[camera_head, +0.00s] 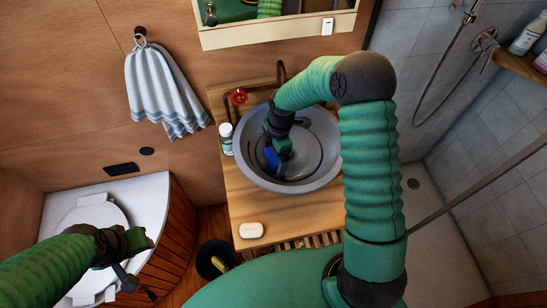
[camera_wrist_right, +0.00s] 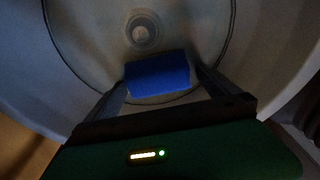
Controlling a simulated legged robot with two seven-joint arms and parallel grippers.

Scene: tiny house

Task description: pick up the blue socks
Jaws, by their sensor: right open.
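The blue socks (camera_head: 272,158) show as a small blue bundle inside the round grey sink basin (camera_head: 318,178). In the right wrist view the blue bundle (camera_wrist_right: 157,76) lies between the two fingertips of my right gripper (camera_wrist_right: 160,80), below the drain in the picture's upper middle. The right gripper (camera_head: 277,155) is down in the basin with its fingers open on either side of the socks. Whether the fingers touch them cannot be told. My left gripper (camera_head: 130,275) hangs at the lower left over the toilet, away from the sink; its fingers are dark and unclear.
The basin stands on a wooden counter (camera_head: 243,200) with a soap bar (camera_head: 251,230), a white bottle (camera_head: 226,138) and a red tap handle (camera_head: 239,97). A striped towel (camera_head: 165,85) hangs on the wall. A dark bin (camera_head: 212,258) stands below. A mirror is above.

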